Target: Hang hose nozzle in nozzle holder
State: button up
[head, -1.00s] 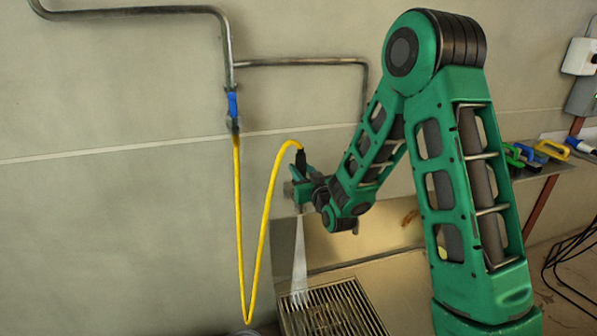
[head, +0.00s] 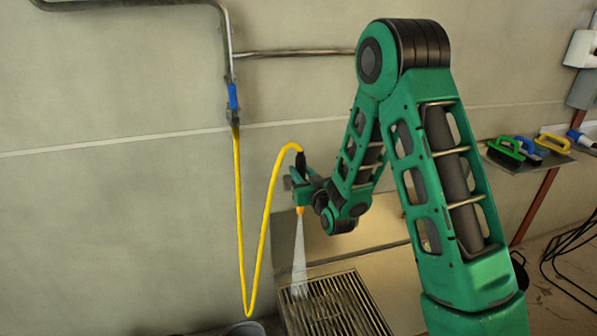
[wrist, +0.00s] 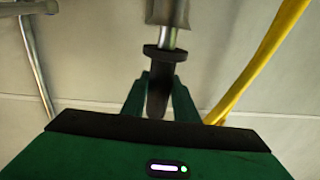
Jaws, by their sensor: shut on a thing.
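The hose nozzle (head: 300,208) shows an orange tip pointing down, with a white water spray below it. The yellow hose (head: 266,218) joins it from above at a black fitting. My gripper (head: 298,187) is shut on the nozzle in front of the wall; its fingers hide part of it. In the wrist view my green fingers (wrist: 159,100) close around a dark part of the nozzle (wrist: 158,88), with a collar and metal rod beyond. I cannot make out the nozzle holder for certain in either view.
The spray falls on a floor grate (head: 334,306). A grey bucket (head: 243,329) stands below the hose loop. A pipe with a blue valve (head: 232,97) runs down the wall. Brushes lie on a shelf (head: 519,162) at the right. The wall left of the hose is clear.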

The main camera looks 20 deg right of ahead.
jog(key=shift+f, duration=0.95)
jog(key=o, duration=1.2)
jog(key=shift+s+f, duration=0.1)
